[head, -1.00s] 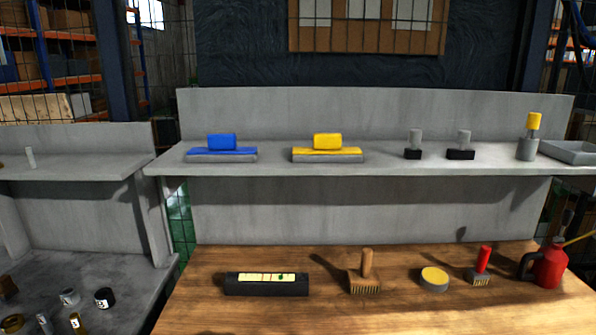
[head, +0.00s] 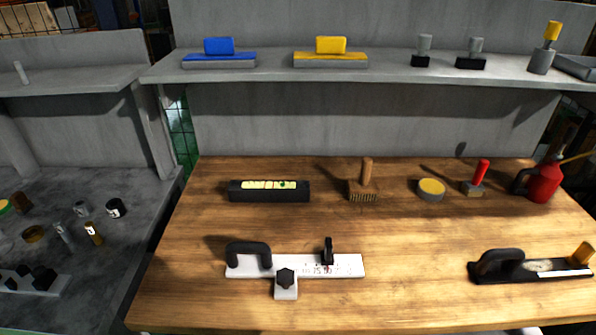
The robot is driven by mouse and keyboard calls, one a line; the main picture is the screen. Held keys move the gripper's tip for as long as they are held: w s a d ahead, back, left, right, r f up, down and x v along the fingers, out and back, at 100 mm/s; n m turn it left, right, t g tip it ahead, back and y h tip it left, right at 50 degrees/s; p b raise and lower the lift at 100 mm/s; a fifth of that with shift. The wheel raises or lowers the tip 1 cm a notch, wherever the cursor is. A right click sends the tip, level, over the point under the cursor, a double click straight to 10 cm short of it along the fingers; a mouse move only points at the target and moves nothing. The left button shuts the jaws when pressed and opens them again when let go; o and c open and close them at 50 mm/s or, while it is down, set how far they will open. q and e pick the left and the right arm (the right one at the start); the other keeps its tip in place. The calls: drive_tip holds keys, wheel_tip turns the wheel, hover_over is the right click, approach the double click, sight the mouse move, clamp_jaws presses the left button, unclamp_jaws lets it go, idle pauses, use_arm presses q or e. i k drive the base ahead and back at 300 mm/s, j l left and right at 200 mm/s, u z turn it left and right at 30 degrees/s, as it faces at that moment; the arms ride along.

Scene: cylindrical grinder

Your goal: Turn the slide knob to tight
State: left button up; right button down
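A white scale plate (head: 347,266) lies on the wooden table near the front, left of centre. It carries a black arched handle (head: 248,252) at its left end and printed numbers near its middle. A black lobed knob (head: 286,276) sits on a small white block (head: 286,293) at the plate's front edge; this may be the slide knob. A small black upright piece (head: 328,250) stands on the plate right of the knob. I cannot read any tight marking or tell how the knob is set. Neither of my grippers is in view.
On the wooden table (head: 420,235) are a black level (head: 269,196), brushes (head: 363,188), a yellow-topped round tin (head: 431,189), a red oil can (head: 543,181) and a black-handled tool (head: 512,267). The shelf (head: 390,75) holds blue and yellow blocks. Table around the scale plate is clear.

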sight(285, 277)
drive_tip(key=k+j, duration=0.2)
drive_tip(key=j, duration=0.15)
drive_tip(key=k+j, duration=0.15)
drive_tip(key=j, duration=0.15)
drive_tip(key=k+j, duration=0.2)
drive_tip(key=j, duration=0.15)
drive_tip(key=z, duration=0.05)
